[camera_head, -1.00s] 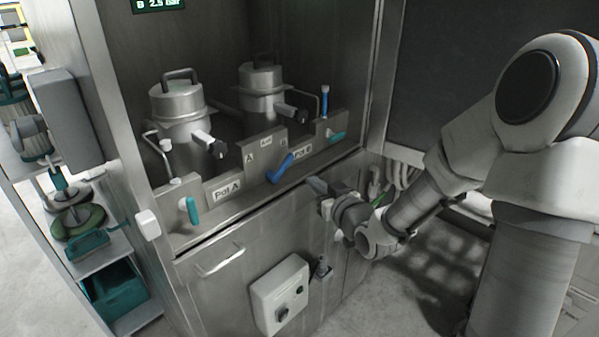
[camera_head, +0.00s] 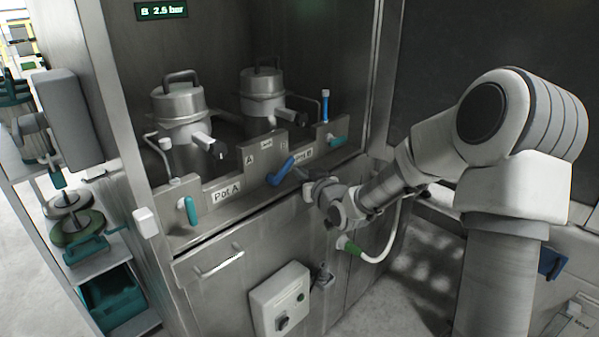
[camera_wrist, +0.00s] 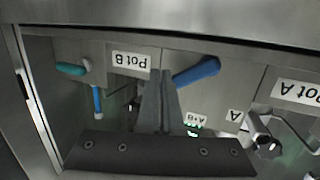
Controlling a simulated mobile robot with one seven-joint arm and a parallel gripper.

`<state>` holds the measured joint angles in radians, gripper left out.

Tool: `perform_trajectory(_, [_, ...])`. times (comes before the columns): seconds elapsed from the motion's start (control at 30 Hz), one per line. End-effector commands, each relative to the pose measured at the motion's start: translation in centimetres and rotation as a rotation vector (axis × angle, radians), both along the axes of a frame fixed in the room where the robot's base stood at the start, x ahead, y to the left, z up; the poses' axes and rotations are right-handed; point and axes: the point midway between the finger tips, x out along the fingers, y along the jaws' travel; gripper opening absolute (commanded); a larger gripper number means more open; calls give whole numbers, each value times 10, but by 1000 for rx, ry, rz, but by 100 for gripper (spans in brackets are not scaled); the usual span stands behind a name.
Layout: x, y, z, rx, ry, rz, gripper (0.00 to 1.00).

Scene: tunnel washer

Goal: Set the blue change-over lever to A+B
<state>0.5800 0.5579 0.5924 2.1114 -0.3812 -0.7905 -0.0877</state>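The blue change-over lever (camera_head: 281,170) sits on the steel front panel between the Pot A and Pot B labels. Its thick handle end points down and left, toward the Pot A side. The lever also shows in the upside-down wrist view (camera_wrist: 197,71). Small plates A (camera_head: 249,160), A+B (camera_wrist: 195,119) and B lie around it; the B plate is hard to read. My gripper (camera_head: 302,172) is just right of the lever, near the Pot B label (camera_wrist: 131,60). Its fingers (camera_wrist: 161,73) look shut together and empty, with a small visible gap to the lever in the wrist view.
Teal handles stand at the left (camera_head: 190,210) and right (camera_head: 337,141) of the panel. Two steel pots (camera_head: 178,105) stand behind it. A display (camera_head: 161,10) reads B 2.5 bar. Below are a drawer handle (camera_head: 219,262) and a switch box (camera_head: 280,299). A hose (camera_head: 385,247) hangs behind my arm.

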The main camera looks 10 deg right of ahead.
Motion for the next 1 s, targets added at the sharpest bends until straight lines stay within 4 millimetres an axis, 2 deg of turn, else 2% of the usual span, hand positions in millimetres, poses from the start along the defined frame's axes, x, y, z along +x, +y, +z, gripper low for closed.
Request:
perform_trajectory(0.03, [6,6,7,6,-18,6,0])
perform_trajectory(1.0, [7,13,18,2,-16,3,0])
